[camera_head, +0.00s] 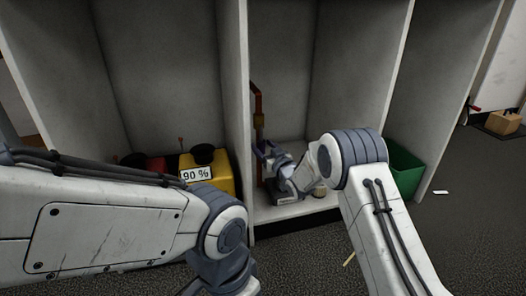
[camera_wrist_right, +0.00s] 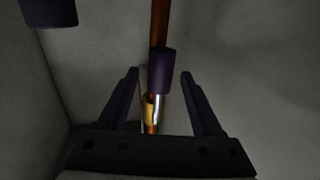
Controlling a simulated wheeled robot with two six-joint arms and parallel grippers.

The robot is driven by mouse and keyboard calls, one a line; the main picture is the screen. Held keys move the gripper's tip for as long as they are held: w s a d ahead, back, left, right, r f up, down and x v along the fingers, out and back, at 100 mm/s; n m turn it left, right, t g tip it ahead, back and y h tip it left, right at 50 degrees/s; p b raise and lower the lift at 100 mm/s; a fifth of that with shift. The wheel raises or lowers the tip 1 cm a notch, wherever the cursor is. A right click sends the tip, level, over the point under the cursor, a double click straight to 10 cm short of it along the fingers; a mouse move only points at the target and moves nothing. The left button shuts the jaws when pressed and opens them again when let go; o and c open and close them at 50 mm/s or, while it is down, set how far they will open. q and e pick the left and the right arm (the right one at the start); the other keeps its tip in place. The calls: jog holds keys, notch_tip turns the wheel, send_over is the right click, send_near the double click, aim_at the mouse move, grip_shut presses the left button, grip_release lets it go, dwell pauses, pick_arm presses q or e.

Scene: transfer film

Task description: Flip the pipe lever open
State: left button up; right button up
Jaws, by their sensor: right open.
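An orange-brown pipe (camera_head: 258,108) rises along the left wall of the middle bay in the head view. In the right wrist view the pipe (camera_wrist_right: 159,25) runs down the middle, with a dark sleeve (camera_wrist_right: 161,70) around it. Below the sleeve is a yellow part (camera_wrist_right: 147,108) beside a shiny metal piece (camera_wrist_right: 156,106); I cannot tell surely which is the lever. My right gripper (camera_head: 262,150) is at the pipe in the head view. In the right wrist view its open fingers (camera_wrist_right: 159,75) stand either side of the pipe, apart from it.
Bay walls close in on both sides of my right arm. A yellow container (camera_head: 222,172) labelled 90 % stands in the left bay, and a green bin (camera_head: 404,170) in the right bay. A dark block (camera_wrist_right: 50,10) shows at the wrist view's upper left.

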grip_shut()
dwell(1.4)
